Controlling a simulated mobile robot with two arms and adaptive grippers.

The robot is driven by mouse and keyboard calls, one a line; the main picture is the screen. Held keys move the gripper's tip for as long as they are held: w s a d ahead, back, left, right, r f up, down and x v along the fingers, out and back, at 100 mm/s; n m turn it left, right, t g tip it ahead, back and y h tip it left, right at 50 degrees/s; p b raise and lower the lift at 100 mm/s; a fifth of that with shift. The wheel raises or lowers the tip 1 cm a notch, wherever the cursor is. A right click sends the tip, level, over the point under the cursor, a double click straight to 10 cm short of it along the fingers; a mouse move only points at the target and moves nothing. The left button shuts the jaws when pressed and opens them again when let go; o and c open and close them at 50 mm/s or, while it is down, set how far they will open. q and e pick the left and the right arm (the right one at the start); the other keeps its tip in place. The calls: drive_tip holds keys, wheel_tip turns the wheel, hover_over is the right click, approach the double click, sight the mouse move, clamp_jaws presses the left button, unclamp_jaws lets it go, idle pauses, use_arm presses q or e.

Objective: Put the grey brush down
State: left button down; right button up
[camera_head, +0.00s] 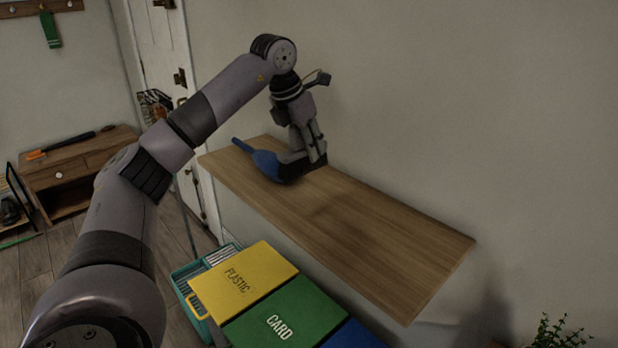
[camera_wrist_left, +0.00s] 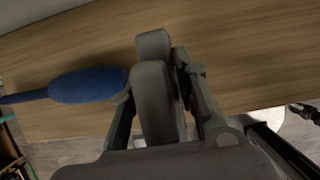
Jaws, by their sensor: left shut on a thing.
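My left gripper (camera_head: 308,160) is low over the wooden shelf (camera_head: 375,225), pointing down near its far left part. In the left wrist view its fingers (camera_wrist_left: 160,75) are shut on a grey, round-ended thing, the grey brush (camera_wrist_left: 157,105). The fingers hide part of the brush. It is at or just above the shelf top; I cannot tell whether it touches.
A blue duster-like thing (camera_head: 270,165) with a thin handle lies on the shelf close left of the gripper; it also shows in the left wrist view (camera_wrist_left: 88,85). The shelf's right part is bare. Yellow (camera_head: 243,281) and green (camera_head: 288,318) bin lids are below.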

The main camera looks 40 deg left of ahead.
sight(308, 171)
use_arm(q)
wheel_tip(308, 171, down, 4)
drive_tip(key=shift+r, duration=0.2)
wheel_tip(308, 171, down, 3)
drive_tip(key=shift+s+f, duration=0.1)
drive_tip(key=shift+f, duration=0.6)
use_arm(e)
drive_tip(key=shift+w+r, duration=0.2)
drive_tip(key=shift+w, duration=0.5)
use_arm(q)
drive_tip(key=c, duration=1.7)
unclamp_jaws()
drive_tip(key=shift+f, duration=0.1)
drive_tip(key=o, duration=0.5)
drive_tip(key=shift+c, duration=0.2)
use_arm(e)
drive_tip(key=shift+w+a+f, duration=0.1)
drive_tip(key=shift+w+a, duration=0.05)
drive_tip(key=shift+w, duration=0.15)
